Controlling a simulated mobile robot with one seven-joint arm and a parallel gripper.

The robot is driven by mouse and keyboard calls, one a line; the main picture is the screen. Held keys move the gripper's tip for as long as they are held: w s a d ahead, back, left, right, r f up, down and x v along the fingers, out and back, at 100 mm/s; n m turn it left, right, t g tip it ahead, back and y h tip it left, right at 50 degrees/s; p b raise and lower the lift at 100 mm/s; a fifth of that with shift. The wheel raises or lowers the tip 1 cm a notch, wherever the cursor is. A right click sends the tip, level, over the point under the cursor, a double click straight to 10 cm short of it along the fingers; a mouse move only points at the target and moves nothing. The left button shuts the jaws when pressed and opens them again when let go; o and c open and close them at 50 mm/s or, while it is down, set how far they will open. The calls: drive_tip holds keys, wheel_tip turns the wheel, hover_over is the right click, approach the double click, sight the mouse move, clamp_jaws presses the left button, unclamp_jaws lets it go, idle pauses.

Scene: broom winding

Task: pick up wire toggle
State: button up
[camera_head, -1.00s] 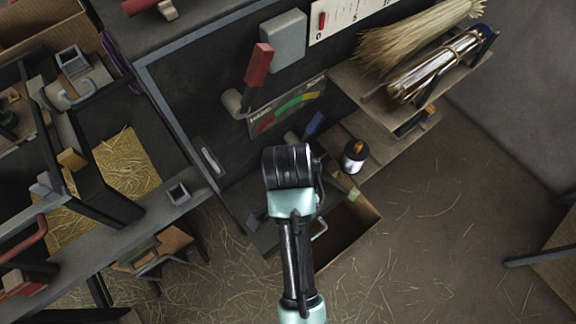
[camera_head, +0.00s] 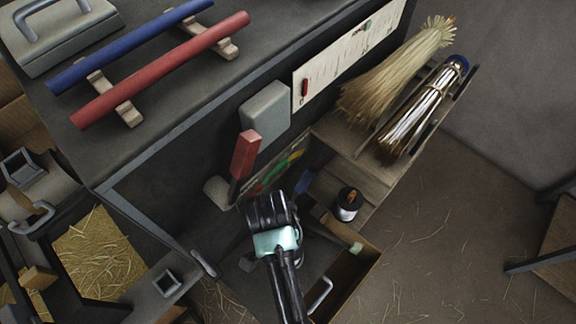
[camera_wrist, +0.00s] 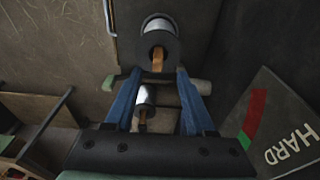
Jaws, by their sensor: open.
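A pale, rounded bar (camera_wrist: 202,87), which looks like the wire toggle, lies crosswise beyond my fingers in the wrist view. Its middle is partly hidden. In the head view its pale end (camera_head: 356,248) shows right of my gripper. A small silver roll (camera_wrist: 146,96) with a brown tip shows between the fingers, and I cannot tell whether it belongs to the bar. My gripper (camera_wrist: 158,78) is open, with a blue finger on each side and nothing clearly held.
A dark pot or spool (camera_head: 347,203) with a silver-white band stands just beyond the bar. A red-handled lever (camera_head: 245,155) is close to the gripper. An open drawer (camera_head: 345,280) lies below right. Straw bundles (camera_head: 400,75) lie on the right shelf.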

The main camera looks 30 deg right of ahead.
drive_tip(key=f, duration=0.5)
drive_tip(key=shift+s+d+f, duration=0.1)
drive_tip(key=shift+d+f, duration=0.2)
drive_tip(key=shift+d, duration=0.1)
clamp_jaws()
